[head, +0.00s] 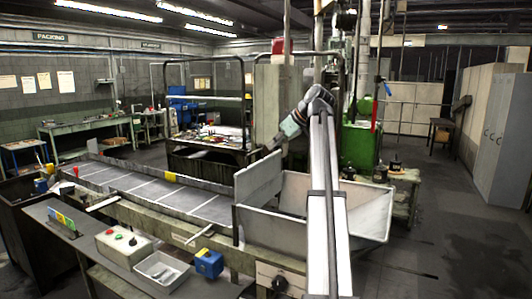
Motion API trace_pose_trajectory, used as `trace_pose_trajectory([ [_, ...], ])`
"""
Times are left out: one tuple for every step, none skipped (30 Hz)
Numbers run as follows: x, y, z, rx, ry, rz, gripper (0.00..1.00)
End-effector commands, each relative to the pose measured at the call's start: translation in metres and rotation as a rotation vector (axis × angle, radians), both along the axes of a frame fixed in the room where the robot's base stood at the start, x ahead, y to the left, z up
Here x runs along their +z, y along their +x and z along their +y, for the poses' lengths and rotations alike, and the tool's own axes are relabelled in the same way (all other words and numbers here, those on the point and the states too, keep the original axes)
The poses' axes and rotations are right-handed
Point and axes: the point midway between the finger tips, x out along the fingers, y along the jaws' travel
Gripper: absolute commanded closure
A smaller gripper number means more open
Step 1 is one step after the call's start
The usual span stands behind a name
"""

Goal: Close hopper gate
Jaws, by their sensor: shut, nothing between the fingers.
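The hopper gate (260,183) appears to be the upright flat grey panel between the conveyor and the hopper. The grey hopper (375,215) is an open, slope-sided bin in the right middle. My arm reaches up in front of it and hides part of its inside. My gripper (271,146) points down and left, near the top right corner of the panel. It is shut with nothing in it. I cannot tell whether its tip touches the panel.
The conveyor (150,193) runs left from the panel. A button box (123,245), a white tray (162,270) and a blue box (208,263) stand along its front. A green machine (360,145) stands behind the hopper. The floor at right is clear.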

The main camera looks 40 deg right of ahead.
Motion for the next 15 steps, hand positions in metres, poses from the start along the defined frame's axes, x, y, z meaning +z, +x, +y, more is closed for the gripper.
trace_pose_trajectory([
  [-0.003, 0.002, 0.002, 0.000, 0.001, 0.001, 1.00],
  [-0.005, 0.004, 0.002, -0.001, 0.001, 0.000, 1.00],
  [-0.009, 0.007, 0.003, -0.001, 0.001, 0.000, 1.00],
  [-0.012, 0.009, 0.004, -0.001, 0.001, 0.002, 1.00],
  [-0.015, 0.012, 0.006, -0.002, 0.000, 0.001, 1.00],
  [-0.019, 0.016, 0.008, -0.002, 0.000, 0.002, 1.00],
  [-0.022, 0.019, 0.009, -0.001, 0.000, 0.001, 1.00],
  [-0.026, 0.023, 0.011, -0.001, 0.000, 0.001, 1.00],
  [-0.031, 0.027, 0.013, -0.001, 0.000, 0.001, 1.00],
  [-0.034, 0.030, 0.014, -0.001, 0.000, 0.001, 1.00],
  [-0.037, 0.033, 0.015, -0.002, -0.001, 0.001, 1.00],
  [-0.042, 0.038, 0.017, -0.002, -0.001, 0.000, 1.00],
  [-0.045, 0.041, 0.018, -0.002, -0.001, 0.001, 1.00],
  [-0.049, 0.043, 0.020, -0.001, 0.000, 0.001, 1.00],
  [-0.052, 0.047, 0.021, -0.002, -0.001, 0.001, 1.00],
])
